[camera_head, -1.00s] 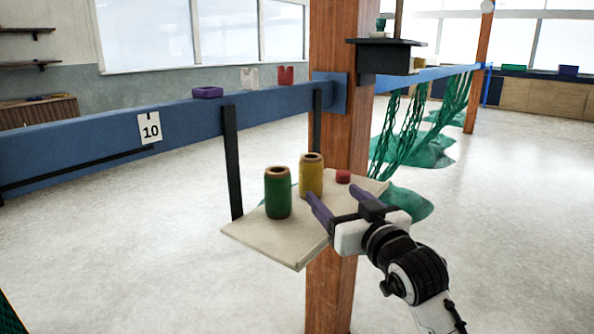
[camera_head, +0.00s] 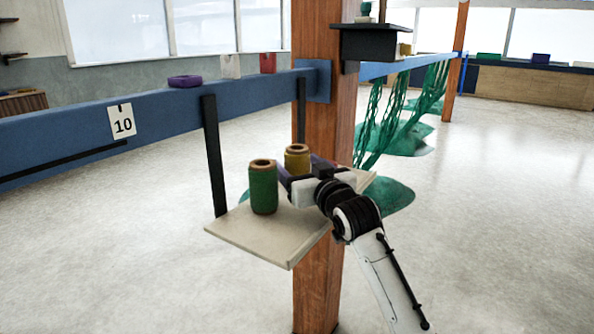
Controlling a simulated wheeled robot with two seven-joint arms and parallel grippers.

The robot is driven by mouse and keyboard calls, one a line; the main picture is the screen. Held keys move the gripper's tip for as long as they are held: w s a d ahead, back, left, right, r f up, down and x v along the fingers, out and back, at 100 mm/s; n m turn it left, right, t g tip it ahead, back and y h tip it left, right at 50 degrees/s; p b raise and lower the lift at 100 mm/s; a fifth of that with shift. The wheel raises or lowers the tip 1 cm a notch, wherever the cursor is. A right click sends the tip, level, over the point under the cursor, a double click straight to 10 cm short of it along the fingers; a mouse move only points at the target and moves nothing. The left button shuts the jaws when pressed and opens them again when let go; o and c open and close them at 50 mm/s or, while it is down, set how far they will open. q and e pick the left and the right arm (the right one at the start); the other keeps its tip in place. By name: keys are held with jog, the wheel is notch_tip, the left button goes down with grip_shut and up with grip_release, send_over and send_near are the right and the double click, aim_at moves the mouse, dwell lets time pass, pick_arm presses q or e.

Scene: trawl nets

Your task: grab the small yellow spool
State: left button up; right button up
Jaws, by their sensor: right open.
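The yellow spool (camera_head: 297,156) stands upright on a pale shelf board (camera_head: 262,238), behind and to the right of a taller-looking green spool (camera_head: 263,190). My right gripper (camera_head: 300,167) is open at the yellow spool, with one purple finger at its left side and the other at its right. The fingers and gripper body hide the spool's lower part, so I cannot tell whether they touch it. My left gripper is not in view.
The board sits against a wooden post (camera_head: 325,105) and a blue beam (camera_head: 180,112). The green spool is close to the left finger. A dark upper shelf (camera_head: 375,42) juts from the post. Green nets (camera_head: 400,115) hang behind.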

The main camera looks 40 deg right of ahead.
jog(key=shift+w, duration=0.2)
jog(key=c, duration=1)
jog(key=shift+c, duration=1)
jog(key=shift+s+r, duration=0.1)
jog(key=shift+r, duration=0.05)
